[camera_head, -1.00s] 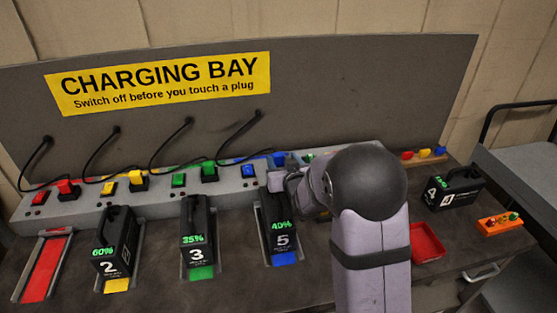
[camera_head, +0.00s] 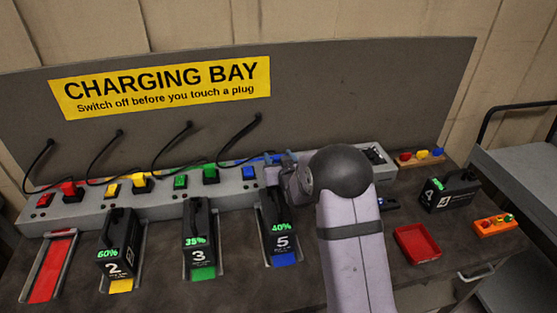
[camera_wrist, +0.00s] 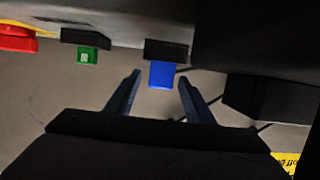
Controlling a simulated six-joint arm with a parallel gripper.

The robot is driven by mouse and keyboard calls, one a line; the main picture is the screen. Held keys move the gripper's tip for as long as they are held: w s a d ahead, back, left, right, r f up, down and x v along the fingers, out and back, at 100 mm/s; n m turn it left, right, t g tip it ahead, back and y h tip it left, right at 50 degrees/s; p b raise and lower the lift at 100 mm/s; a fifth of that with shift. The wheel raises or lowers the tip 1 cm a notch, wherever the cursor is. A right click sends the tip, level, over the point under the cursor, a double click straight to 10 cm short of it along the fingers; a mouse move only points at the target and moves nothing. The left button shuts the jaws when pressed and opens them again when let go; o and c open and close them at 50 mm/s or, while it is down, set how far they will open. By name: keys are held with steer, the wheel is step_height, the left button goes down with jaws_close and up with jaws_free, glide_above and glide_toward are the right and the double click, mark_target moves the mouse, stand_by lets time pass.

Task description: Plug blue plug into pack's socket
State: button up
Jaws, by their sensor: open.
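The blue plug (camera_wrist: 162,75) has a dark body and shows in the wrist view, between and just beyond the tips of my gripper (camera_wrist: 159,78). The fingers are open, with a gap on each side of the plug. In the head view my gripper (camera_head: 275,170) is at the console, behind black pack 5 (camera_head: 282,232), and partly hides the area around the plug. Pack 5 reads 40% and stands upright in the bay with the blue tab (camera_head: 284,259). I cannot make out its socket.
Pack 3 (camera_head: 198,235) and pack 2 (camera_head: 117,245) stand to the left, beside an empty red bay (camera_head: 50,270). A blue switch (camera_head: 250,173) sits on the console (camera_head: 150,200). Pack 4 (camera_head: 450,192) and a red tray (camera_head: 421,244) are at the right.

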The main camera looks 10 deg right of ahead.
steer(key=c, duration=1.1)
steer(key=shift+c, duration=0.2)
steer(key=shift+w+r, duration=0.1)
steer(key=shift+r, duration=0.05)
